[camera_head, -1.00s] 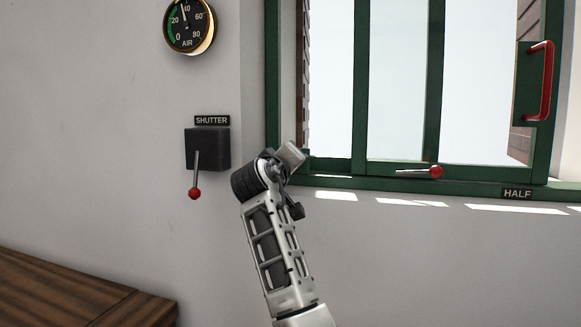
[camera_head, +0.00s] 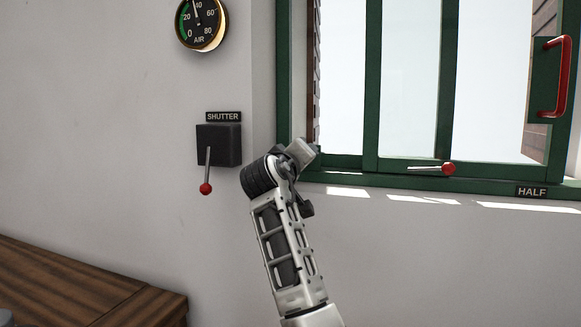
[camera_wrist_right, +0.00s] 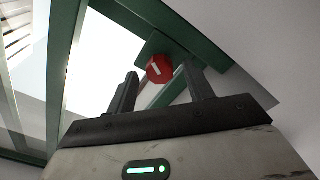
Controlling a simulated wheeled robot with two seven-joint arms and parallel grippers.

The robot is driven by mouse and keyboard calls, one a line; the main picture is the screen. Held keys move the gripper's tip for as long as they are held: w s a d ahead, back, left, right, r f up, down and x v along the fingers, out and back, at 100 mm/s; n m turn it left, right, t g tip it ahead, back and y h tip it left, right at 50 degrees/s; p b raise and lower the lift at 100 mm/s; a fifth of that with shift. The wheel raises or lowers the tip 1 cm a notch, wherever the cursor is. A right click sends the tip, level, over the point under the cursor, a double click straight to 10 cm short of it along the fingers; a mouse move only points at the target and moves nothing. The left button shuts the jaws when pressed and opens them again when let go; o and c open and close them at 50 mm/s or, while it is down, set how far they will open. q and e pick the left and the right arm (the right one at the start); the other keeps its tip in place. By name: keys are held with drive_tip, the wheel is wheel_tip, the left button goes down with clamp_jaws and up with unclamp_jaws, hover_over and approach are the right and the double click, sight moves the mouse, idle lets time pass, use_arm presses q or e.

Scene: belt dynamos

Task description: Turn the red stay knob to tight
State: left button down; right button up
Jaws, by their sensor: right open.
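In the right wrist view, a red faceted knob (camera_wrist_right: 159,68) with a short white line on its face sits on a green mount at the window frame. My right gripper (camera_wrist_right: 162,75) is open, with one finger on each side of the knob in that picture. A small gap shows on either side; I cannot tell how deep the knob is between the fingers. In the head view, one arm of mine reaches up to the window's lower left corner, its far end (camera_head: 302,151) by the frame. The faceted knob is not visible there. My left gripper is not in view.
The green window frame (camera_head: 400,181) has a red ball on a metal rod (camera_head: 449,168), a HALF label (camera_head: 532,191) and a red handle (camera_head: 562,78). A shutter box (camera_head: 222,143) with a red-tipped lever, a gauge (camera_head: 200,17) and a wooden surface (camera_head: 75,285) are left.

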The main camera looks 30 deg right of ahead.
drive_tip(key=b+v, duration=0.3)
drive_tip(key=v, duration=1.2)
drive_tip(key=shift+s, duration=0.15)
drive_tip(key=shift+a, duration=0.1)
